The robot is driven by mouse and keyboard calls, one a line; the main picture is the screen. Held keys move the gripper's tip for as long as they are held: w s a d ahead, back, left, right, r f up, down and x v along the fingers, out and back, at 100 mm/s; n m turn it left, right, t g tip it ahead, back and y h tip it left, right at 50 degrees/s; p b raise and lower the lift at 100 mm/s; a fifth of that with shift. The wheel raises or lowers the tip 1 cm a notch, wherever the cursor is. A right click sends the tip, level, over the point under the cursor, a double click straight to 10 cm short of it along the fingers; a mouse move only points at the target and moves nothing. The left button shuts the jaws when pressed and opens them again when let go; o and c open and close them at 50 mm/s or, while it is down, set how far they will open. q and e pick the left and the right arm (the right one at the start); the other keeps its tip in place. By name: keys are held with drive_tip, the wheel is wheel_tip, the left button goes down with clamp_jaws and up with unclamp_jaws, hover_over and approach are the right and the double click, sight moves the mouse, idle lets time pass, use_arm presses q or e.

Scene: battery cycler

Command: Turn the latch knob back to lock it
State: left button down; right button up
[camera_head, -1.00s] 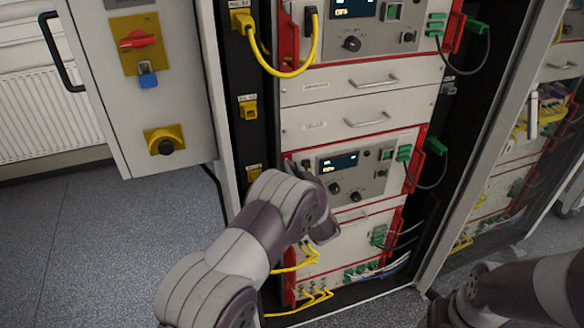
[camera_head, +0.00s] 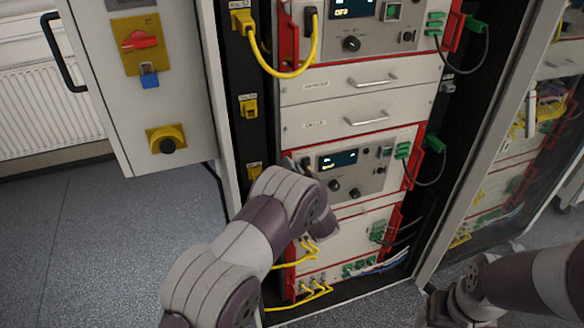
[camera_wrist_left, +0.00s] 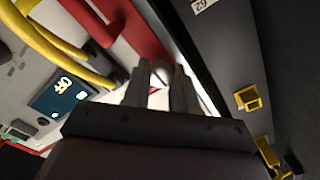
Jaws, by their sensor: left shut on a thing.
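The latch knob (camera_wrist_left: 161,74) is a small, pale round piece beside a red frame strip in the left wrist view. The two dark fingers of my left gripper (camera_wrist_left: 160,88) stand on either side of it, shut on it. In the head view my left arm reaches to the left edge of the lower cycler unit (camera_head: 372,178); its own wrist and forearm hide the knob and fingertips there. The knob's exact turn angle cannot be told. My right arm shows at the lower right, but its fingertips are not in view.
Yellow cables (camera_wrist_left: 66,58) run close to my left gripper. Yellow sockets (camera_head: 248,107) line the dark rack post at left. A grey cabinet (camera_head: 195,90) with a red switch stands farther left. Drawers (camera_head: 360,105) sit above the lower unit. An open glass door (camera_head: 490,150) is at right.

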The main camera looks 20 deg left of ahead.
use_arm(q)
drive_tip(key=shift+f, duration=0.15)
drive_tip(key=c, duration=0.9)
unclamp_jaws()
drive_tip(key=b+v, duration=0.2)
drive_tip(key=v, duration=1)
drive_tip(key=shift+s+d, duration=0.2)
drive_tip(key=shift+s, duration=0.1)
